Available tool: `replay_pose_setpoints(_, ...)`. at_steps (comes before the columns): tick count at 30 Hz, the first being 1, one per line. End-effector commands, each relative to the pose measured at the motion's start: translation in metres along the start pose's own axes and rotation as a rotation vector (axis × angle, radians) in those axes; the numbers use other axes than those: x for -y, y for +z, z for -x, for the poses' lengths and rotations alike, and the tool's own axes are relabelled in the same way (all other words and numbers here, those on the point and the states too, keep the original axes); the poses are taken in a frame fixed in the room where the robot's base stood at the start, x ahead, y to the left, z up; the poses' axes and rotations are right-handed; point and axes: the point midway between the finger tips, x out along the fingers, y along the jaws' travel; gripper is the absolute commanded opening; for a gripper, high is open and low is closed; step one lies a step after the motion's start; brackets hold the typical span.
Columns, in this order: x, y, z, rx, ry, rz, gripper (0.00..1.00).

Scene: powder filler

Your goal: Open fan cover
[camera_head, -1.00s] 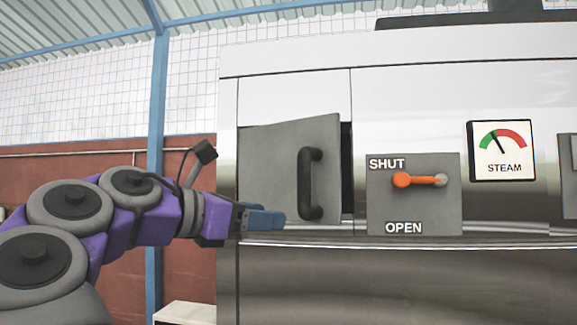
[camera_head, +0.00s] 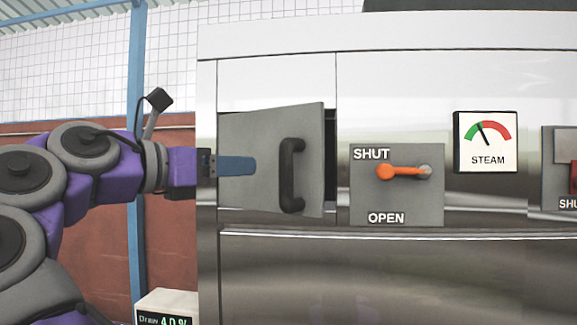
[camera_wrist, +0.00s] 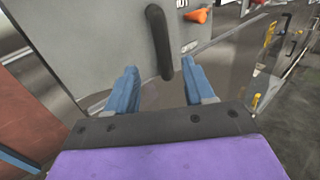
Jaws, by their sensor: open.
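The fan cover (camera_head: 255,160) is a grey panel with a black vertical handle (camera_head: 291,175) near its right edge. It stands slightly ajar, with a dark gap along its right side. My gripper (camera_head: 250,166) is in front of the cover's left part, left of the handle at about mid-handle height. In the wrist view my gripper (camera_wrist: 160,82) is open, its two blue fingers apart with nothing held. There the handle (camera_wrist: 160,40) is ahead of the fingers, its lower end nearer the right finger, and the cover (camera_wrist: 90,40) fills the upper left.
Right of the cover is a SHUT/OPEN plate (camera_head: 405,205) with an orange lever (camera_head: 400,172) lying horizontal. A steam gauge (camera_head: 486,142) and another control panel (camera_head: 560,170) are farther right. A blue post (camera_head: 137,240) and a white box with a display (camera_head: 167,302) are at the left.

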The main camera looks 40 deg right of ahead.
Motion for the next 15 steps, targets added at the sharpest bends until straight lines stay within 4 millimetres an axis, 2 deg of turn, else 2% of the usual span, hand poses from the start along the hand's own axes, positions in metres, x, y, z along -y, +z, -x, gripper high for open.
replay_pose_setpoints(5,0.004,0.001,-0.022,0.0,-0.004,-0.002,0.53)
replay_pose_setpoints(15,0.0,-0.002,-0.095,-0.003,-0.002,0.002,0.53)
